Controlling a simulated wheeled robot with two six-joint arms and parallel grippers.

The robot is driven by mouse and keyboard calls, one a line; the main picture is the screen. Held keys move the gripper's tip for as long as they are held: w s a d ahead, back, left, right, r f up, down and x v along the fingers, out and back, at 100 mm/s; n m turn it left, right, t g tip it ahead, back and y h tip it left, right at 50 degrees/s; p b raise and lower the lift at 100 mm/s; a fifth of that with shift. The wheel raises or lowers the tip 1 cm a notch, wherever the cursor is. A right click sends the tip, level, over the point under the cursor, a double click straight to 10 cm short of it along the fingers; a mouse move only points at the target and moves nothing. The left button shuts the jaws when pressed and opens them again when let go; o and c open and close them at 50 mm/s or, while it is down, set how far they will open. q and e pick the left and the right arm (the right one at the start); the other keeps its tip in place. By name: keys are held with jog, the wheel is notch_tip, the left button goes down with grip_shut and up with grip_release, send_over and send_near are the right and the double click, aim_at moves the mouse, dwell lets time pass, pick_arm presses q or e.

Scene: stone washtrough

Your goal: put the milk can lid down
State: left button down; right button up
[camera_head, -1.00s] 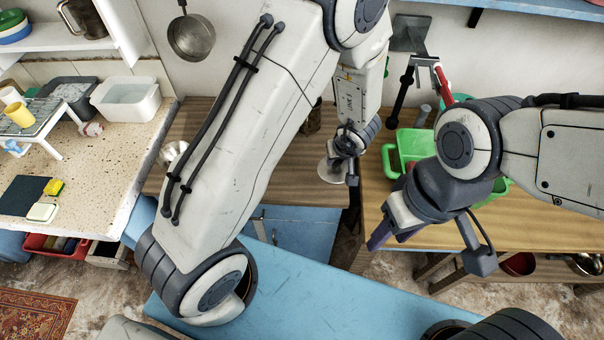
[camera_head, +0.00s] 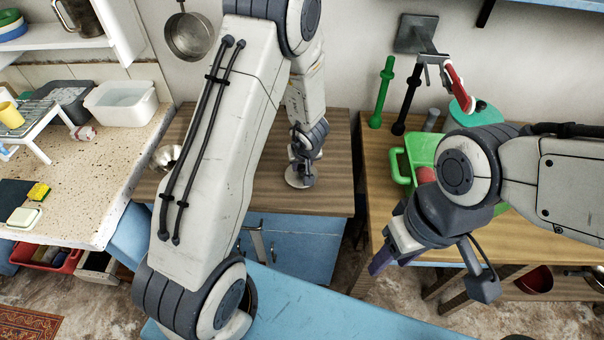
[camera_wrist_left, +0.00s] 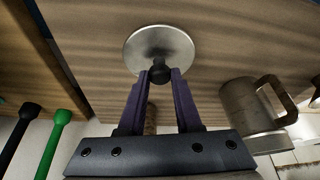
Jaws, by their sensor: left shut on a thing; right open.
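The milk can lid (camera_head: 297,181) is a round grey metal disc with a dark knob, over the wooden table near its front edge in the head view. My left gripper (camera_head: 303,178) is shut on its knob from above. In the left wrist view the lid (camera_wrist_left: 160,44) looks flat, with the knob between the purple fingertips (camera_wrist_left: 159,76). I cannot tell if it touches the wood. A grey metal can with a handle (camera_wrist_left: 250,103) stands to the right there. My right gripper (camera_head: 384,258) is open and empty in front of the right-hand table.
The wooden table (camera_head: 335,160) is bare to the right of the lid. The right-hand table holds a green crate (camera_head: 402,166), a green bottle-like post (camera_head: 382,92) and a black one (camera_head: 407,100). A stone counter (camera_head: 105,180) is at left.

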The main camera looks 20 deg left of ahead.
pick_arm(q)
jog(key=shift+f+b, duration=0.4)
jog(key=shift+f, duration=0.7)
pick_arm(e)
jog(key=shift+f, duration=0.9)
pick_arm(q)
jog(key=shift+f, duration=0.2)
jog(key=c, duration=0.6)
grip_release()
pick_arm(e)
jog(key=shift+f, duration=0.1)
